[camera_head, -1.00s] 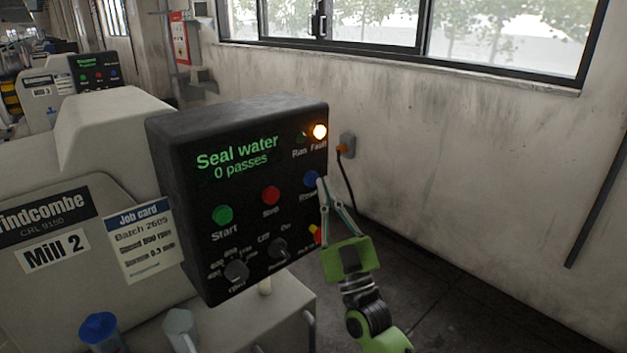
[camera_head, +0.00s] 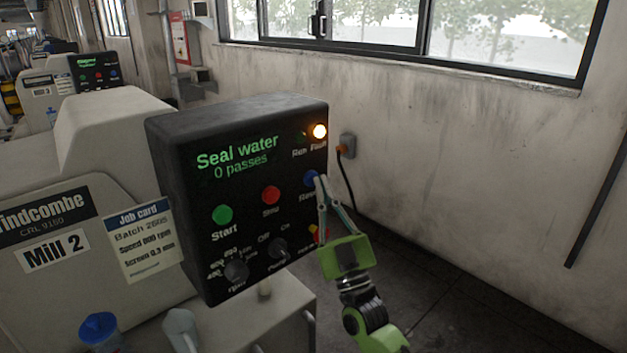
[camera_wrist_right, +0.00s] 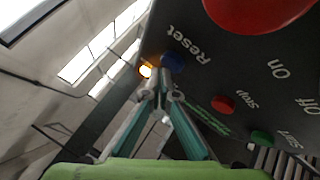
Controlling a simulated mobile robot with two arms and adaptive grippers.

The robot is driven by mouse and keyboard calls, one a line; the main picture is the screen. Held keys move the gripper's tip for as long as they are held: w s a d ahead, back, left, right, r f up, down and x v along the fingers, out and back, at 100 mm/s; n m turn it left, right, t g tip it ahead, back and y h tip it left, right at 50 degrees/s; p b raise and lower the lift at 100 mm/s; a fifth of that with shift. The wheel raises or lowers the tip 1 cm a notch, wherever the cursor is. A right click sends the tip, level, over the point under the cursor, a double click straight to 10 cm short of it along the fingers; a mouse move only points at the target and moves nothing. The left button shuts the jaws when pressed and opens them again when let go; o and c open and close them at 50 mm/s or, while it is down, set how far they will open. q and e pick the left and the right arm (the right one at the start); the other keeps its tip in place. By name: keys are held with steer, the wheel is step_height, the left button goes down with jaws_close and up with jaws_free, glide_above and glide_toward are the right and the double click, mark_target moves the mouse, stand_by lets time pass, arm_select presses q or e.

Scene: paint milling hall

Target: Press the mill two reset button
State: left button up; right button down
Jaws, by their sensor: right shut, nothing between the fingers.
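The Mill 2 control box (camera_head: 185,160) is black and reads "Seal water, 0 passes". Its blue reset button (camera_head: 310,178) is at the right side of the panel, under the lit orange Fault lamp (camera_head: 319,131). The right wrist view also shows the blue button (camera_wrist_right: 172,61), beside the word Reset. My right gripper (camera_head: 322,180) is shut and empty, its fingertips at the blue button's lower right edge. In the wrist view its tips (camera_wrist_right: 162,75) partly overlap the button; I cannot tell whether they touch. My left gripper is not in view.
The panel also has a green Start button (camera_head: 222,215), a red Stop button (camera_head: 270,195), two dark knobs and a red-and-yellow control low on the right, partly hidden by my gripper. A job card (camera_head: 141,243) hangs left. The floor to the right is clear.

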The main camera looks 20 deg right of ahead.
steer(key=shift+w+a, duration=0.15)
steer(key=shift+w, duration=0.35)
stand_by(0.8)
steer(key=shift+s+d, duration=0.25)
steer(key=shift+s, duration=0.6)
steer(key=shift+p, duration=0.3)
steer(key=s, duration=0.1)
steer(key=s+d+p, duration=0.1)
steer(key=s, duration=0.2)
steer(key=shift+s+d, duration=0.3)
steer(key=shift+s, duration=0.05)
steer(key=shift+a+f, duration=0.1)
stand_by(0.4)
